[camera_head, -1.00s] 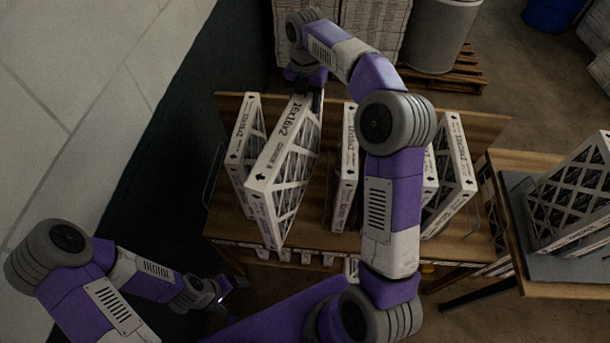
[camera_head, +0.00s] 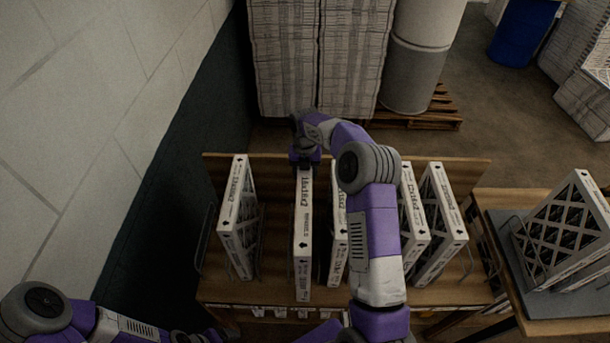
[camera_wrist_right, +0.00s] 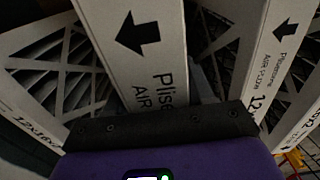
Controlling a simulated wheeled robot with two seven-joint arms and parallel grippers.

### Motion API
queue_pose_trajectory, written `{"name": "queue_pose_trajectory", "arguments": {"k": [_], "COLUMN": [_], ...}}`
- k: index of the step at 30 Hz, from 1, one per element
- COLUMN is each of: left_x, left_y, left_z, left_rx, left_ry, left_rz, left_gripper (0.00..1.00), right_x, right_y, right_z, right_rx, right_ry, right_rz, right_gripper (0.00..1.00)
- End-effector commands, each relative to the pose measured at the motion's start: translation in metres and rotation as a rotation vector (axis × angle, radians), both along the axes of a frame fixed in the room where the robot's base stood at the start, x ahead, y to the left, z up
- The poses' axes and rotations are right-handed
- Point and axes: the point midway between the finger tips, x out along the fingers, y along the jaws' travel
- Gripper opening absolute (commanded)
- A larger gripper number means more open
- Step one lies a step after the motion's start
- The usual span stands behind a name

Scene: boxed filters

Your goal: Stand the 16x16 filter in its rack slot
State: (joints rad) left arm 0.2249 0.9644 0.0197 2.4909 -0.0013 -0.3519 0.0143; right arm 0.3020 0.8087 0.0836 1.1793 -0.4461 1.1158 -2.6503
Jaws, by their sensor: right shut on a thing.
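The 16x16 filter (camera_head: 303,235) is a white-edged panel, its label readable on its top edge. It stands upright over the rack table (camera_head: 275,262), roughly in line with its neighbours. My right gripper (camera_head: 305,165) is shut on its far end. In the right wrist view, the filter's edge (camera_wrist_right: 140,50) with a black arrow runs into my right gripper (camera_wrist_right: 160,125). The filter's lower edge is hidden, so I cannot tell whether it rests in a slot. My left arm shows at the bottom left, with its gripper out of view.
One filter (camera_head: 238,220) stands to the left with a gap between. Another (camera_head: 338,240) is close on the right, partly behind my arm, and two more (camera_head: 440,225) stand farther right. A side table (camera_head: 500,225) holds filters at the right.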

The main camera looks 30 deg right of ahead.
Motion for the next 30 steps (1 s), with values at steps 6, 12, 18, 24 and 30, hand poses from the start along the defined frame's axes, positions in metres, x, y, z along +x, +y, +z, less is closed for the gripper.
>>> {"name": "queue_pose_trajectory", "arguments": {"k": [6,12,18,24,30], "left_x": [0.0,0.0,0.0,0.0,0.0], "left_y": [0.0,0.0,0.0,0.0,0.0], "left_z": [0.002,0.001,-0.003,-0.005,-0.004], "left_rx": [0.0,0.0,0.0,0.0,0.0], "left_ry": [0.0,0.0,0.0,0.0,0.0], "left_rz": [0.0,0.0,0.0,0.0,0.0], "left_gripper": [0.82,0.82,0.82,0.82,0.82], "right_x": [0.0,0.0,0.0,0.0,0.0], "right_y": [0.0,0.0,0.0,0.0,0.0], "right_z": [-0.011,-0.012,-0.019,-0.024,-0.023], "right_rx": [-0.001,-0.001,0.0,0.0,0.0], "right_ry": [-0.001,-0.001,0.0,0.0,0.0], "right_rz": [-0.001,-0.001,-0.002,-0.002,-0.001], "right_gripper": [0.14,0.14,0.14,0.14,0.71]}}
